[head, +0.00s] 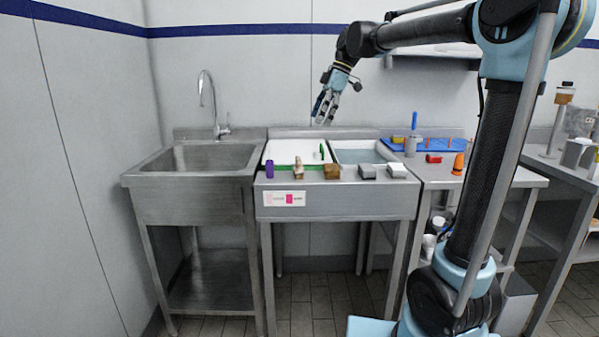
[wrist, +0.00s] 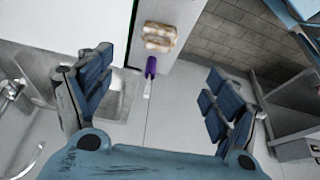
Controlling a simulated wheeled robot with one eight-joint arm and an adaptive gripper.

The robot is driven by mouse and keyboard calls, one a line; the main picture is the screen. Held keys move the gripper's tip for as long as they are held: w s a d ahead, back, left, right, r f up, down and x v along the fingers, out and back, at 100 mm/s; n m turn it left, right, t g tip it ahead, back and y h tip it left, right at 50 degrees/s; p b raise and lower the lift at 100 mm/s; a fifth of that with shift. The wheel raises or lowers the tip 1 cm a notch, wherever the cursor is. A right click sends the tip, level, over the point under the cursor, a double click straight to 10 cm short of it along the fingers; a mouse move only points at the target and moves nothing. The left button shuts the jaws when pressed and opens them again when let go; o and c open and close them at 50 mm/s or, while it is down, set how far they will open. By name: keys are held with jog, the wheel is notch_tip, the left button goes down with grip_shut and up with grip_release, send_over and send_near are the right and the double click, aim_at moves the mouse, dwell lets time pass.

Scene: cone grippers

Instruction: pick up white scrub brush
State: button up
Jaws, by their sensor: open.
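Two small pale block-shaped things stand on the front ledge of the middle counter in the head view: a greyish-white one (head: 367,172) and a whiter one (head: 397,170) to its right. Either could be the white scrub brush; they are too small to tell. My gripper (head: 323,112) hangs in the air above the counter, fingers pointing down, open and empty. In the wrist view my gripper (wrist: 158,97) has its fingers wide apart. Between and beyond them are a purple-handled tool (wrist: 150,75) and a tan-and-white brush-like thing (wrist: 160,37), not touched.
The purple tool (head: 269,169), the tan thing (head: 299,168) and a brown block (head: 331,171) share the ledge. Behind are a white board (head: 285,152) and a basin (head: 362,153). A steel sink (head: 190,160) with a tall tap (head: 209,95) is left. A blue tray (head: 440,144) is right.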

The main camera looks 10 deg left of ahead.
send_near(299, 162)
jog(key=f, duration=0.2)
jog(key=w+a+f, duration=0.2)
jog(key=f, duration=0.1)
jog(key=shift+w+a+f, duration=0.1)
jog(key=shift+f, duration=0.2)
jog(key=shift+x, duration=2.65)
jog(key=shift+a+r, duration=0.1)
jog(key=shift+a, duration=0.05)
jog(key=c, duration=1.1)
